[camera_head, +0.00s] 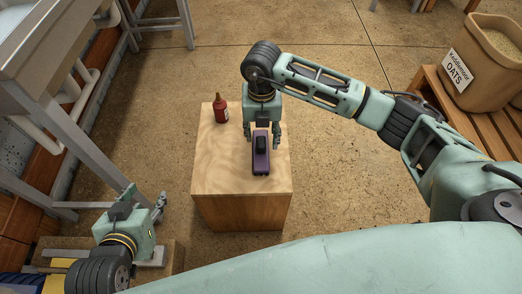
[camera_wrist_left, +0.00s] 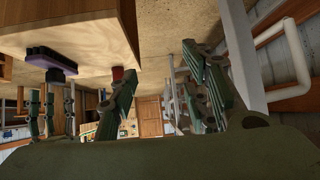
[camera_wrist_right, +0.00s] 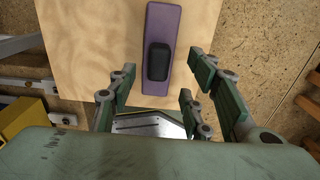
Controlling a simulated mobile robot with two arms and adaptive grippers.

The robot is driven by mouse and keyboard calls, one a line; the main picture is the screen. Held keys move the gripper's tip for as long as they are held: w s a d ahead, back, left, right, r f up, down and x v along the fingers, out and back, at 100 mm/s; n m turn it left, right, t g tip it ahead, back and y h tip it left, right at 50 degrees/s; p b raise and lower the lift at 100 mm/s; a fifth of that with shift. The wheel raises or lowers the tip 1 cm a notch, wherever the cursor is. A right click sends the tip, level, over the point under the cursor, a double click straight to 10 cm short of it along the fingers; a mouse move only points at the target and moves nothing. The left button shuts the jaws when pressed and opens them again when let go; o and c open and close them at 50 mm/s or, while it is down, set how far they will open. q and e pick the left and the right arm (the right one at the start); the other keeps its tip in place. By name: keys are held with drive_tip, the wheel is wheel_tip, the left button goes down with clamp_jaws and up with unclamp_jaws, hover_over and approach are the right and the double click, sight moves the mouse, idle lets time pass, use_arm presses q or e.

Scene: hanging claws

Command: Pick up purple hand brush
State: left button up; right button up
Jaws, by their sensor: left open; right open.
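The purple hand brush (camera_head: 261,161), with a black block on its upper side, lies on the wooden box. My right gripper (camera_head: 263,137) is open and points down over the brush's far end. In the right wrist view, the brush (camera_wrist_right: 158,20) runs lengthwise between the lines of the open fingers (camera_wrist_right: 160,82), with no visible contact. In the left wrist view, the brush (camera_wrist_left: 50,54) shows at the box top's edge. My left gripper (camera_head: 147,198) is open and empty, low to the left of the box, away from the brush.
A red bottle (camera_head: 221,109) stands on the wooden box (camera_head: 215,170) at its far left. A metal-legged table (camera_head: 35,75) is at the left. A wooden pallet bench (camera_head: 487,122) holds an oats sack (camera_head: 485,60) at the right. Floor beyond the box is clear.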

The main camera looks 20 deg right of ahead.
sight(261, 141)
wheel_tip(261, 141, down, 4)
drive_tip(key=shift+w+f+b, duration=0.15)
drive_tip(key=shift+f+b, duration=0.1)
drive_tip(key=shift+b, duration=0.4)
use_arm(q)
drive_tip(key=w+d+r+t+h, duration=0.1)
drive_tip(key=w+d+r+t, duration=0.1)
drive_tip(key=w+r+t, duration=0.2)
wheel_tip(261, 141, up, 2)
drive_tip(key=shift+w+r, duration=0.1)
drive_tip(key=shift+w, duration=0.15)
use_arm(e)
drive_tip(key=shift+c, duration=0.3)
clamp_jaws()
